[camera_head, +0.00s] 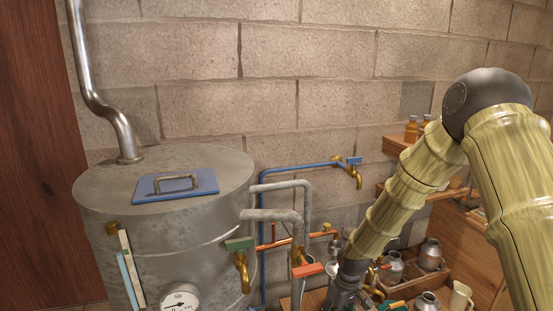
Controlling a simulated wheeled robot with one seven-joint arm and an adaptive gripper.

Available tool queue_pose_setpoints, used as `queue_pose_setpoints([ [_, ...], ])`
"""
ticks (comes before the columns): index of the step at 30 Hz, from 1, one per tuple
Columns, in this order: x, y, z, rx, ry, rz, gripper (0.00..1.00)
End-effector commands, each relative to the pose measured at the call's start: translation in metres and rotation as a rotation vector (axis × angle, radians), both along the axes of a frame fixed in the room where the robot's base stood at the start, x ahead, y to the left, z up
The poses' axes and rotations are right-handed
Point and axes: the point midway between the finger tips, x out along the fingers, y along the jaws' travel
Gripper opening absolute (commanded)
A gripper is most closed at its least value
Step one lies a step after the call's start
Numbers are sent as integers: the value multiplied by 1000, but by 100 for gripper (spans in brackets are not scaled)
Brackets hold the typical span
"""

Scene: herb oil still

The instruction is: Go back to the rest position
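My arm comes in from the right and bends down towards the bottom of the head view. The dark upper part of my gripper (343,296) shows at the bottom edge, right of the red-handled tap (307,269). Its fingertips are cut off or hidden, so I cannot see whether it is open or holds anything. The big metal still (190,235) stands at the left with its blue hatch (176,187) lying flat on top.
A green-handled tap (241,262) and a pressure gauge (180,301) are on the still's front. Grey pipes (275,214) and a blue-handled tap (355,172) stand near the wall. Metal cans (430,254), a cream jug (460,297) and shelved bottles (411,129) are around my arm.

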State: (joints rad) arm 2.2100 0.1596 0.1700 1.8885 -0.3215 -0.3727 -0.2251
Motion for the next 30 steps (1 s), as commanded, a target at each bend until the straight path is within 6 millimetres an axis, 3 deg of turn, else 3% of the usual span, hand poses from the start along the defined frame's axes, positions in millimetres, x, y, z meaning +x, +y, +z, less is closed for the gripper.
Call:
queue_pose_setpoints([
  [1,-20,2,-30,7,16,-23,49],
  [6,-86,5,-104,29,35,-126,49],
  [11,-160,1,-160,28,47,-236,49],
  [15,-231,-9,-199,8,52,-337,49],
  [21,-327,-30,-227,-53,43,-465,49],
  [24,-358,-40,-230,-81,31,-507,49],
  [27,-377,-47,-230,-100,21,-531,49],
  [30,-377,-47,-230,-100,21,-531,49],
])
